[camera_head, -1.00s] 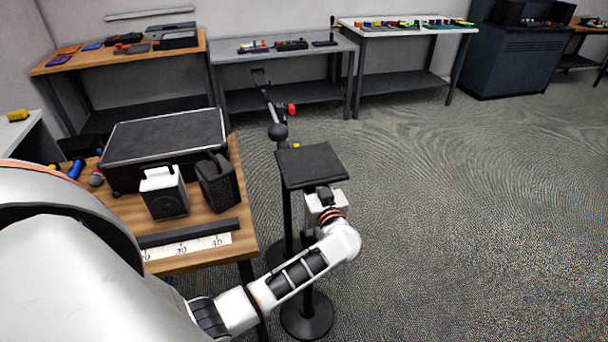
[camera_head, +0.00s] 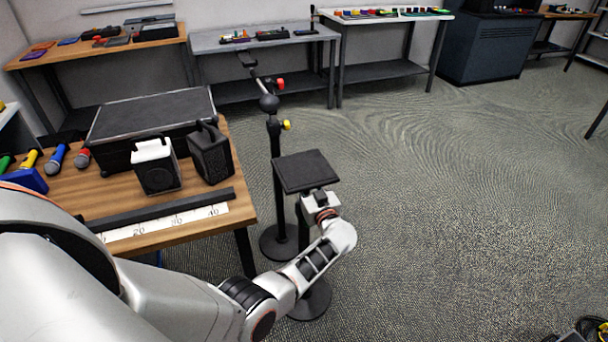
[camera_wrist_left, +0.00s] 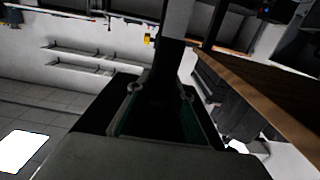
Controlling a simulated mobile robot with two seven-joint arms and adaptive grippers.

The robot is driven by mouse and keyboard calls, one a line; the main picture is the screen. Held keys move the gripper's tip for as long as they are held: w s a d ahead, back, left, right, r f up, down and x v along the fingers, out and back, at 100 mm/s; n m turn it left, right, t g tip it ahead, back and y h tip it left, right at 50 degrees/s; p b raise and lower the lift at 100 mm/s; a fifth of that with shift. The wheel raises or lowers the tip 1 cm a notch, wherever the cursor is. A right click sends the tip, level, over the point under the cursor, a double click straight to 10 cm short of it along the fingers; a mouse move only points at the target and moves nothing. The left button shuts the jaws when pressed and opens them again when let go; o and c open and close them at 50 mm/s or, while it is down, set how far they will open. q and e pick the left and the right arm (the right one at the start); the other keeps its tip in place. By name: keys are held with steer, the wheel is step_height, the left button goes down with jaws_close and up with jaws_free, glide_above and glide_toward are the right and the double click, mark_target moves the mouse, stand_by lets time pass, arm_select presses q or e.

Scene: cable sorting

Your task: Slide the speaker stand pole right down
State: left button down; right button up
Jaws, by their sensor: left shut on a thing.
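The speaker stand has a square black top plate (camera_head: 306,171), a black pole and a round black base (camera_head: 310,301) on the floor. My left gripper (camera_head: 313,195) is just under the plate and shut on the speaker stand pole. The plate and my arm hide much of the pole in the head view. In the left wrist view the dark pole (camera_wrist_left: 173,50) rises from between the dark fingers of my left gripper (camera_wrist_left: 163,92). The plate looks about level. My right gripper is in neither view.
A microphone stand (camera_head: 277,170) with red and yellow knobs stands close behind the plate. The wooden table (camera_head: 235,185) at the left holds a black case (camera_head: 150,122), two small speakers and a marked strip. Open carpet lies to the right.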

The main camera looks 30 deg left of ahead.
arm_select(q)
step_height(320, 180, down, 3)
steer(key=shift+r+b, duration=0.1)
steer(key=shift+b, duration=0.5)
steer(key=shift+s, duration=0.1)
steer(key=c, duration=1.8)
jaws_free()
steer(key=shift+o, duration=0.2)
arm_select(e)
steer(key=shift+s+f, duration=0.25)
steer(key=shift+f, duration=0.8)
arm_select(q)
steer(key=shift+r, duration=0.1)
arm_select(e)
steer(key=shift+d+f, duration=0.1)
